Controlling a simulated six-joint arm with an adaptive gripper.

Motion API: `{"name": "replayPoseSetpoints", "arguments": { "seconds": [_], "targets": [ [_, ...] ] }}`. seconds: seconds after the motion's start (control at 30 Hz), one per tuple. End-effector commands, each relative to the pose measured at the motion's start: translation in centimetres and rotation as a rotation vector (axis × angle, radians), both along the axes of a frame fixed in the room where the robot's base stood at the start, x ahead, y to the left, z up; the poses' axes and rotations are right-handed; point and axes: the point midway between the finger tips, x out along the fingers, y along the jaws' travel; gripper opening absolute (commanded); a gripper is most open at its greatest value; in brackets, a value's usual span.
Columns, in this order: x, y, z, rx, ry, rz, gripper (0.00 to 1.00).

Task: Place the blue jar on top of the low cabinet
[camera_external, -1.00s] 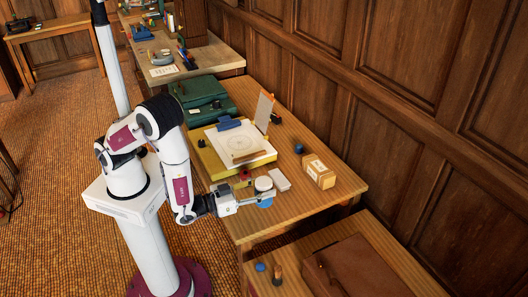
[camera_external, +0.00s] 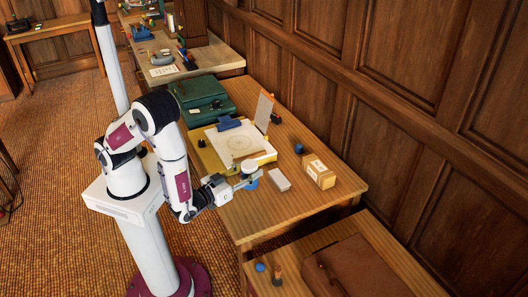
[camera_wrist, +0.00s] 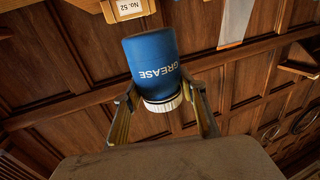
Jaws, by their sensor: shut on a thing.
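The blue jar (camera_external: 253,184) has a white lid and hangs at my gripper (camera_external: 243,181), over the near left part of the wooden table (camera_external: 318,207). In the wrist view the jar (camera_wrist: 150,58) reads "GREASE" and my gripper (camera_wrist: 162,98) is shut around it at its white lid. A lower wooden top (camera_external: 298,246), which looks like the low cabinet, stands at the bottom right in front of the table. The jar is well away from it.
A brown leather case (camera_external: 355,272) covers much of the lower top; a small blue item (camera_external: 260,267) and a brown-and-dark item (camera_external: 277,272) stand at its left. On the table are a white block (camera_external: 280,183), a cardboard box (camera_external: 319,174) and a drawing board (camera_external: 262,157).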

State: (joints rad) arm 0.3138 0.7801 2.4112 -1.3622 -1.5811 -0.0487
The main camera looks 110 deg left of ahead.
Motion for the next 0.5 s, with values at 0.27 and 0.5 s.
{"name": "replayPoseSetpoints", "arguments": {
  "seconds": [0.27,0.5],
  "targets": [
    [0.0,0.0,-0.8,0.001,0.0,-0.001,0.08],
    [0.0,0.0,-2.9,0.002,0.001,-0.001,0.08]
  ]
}}
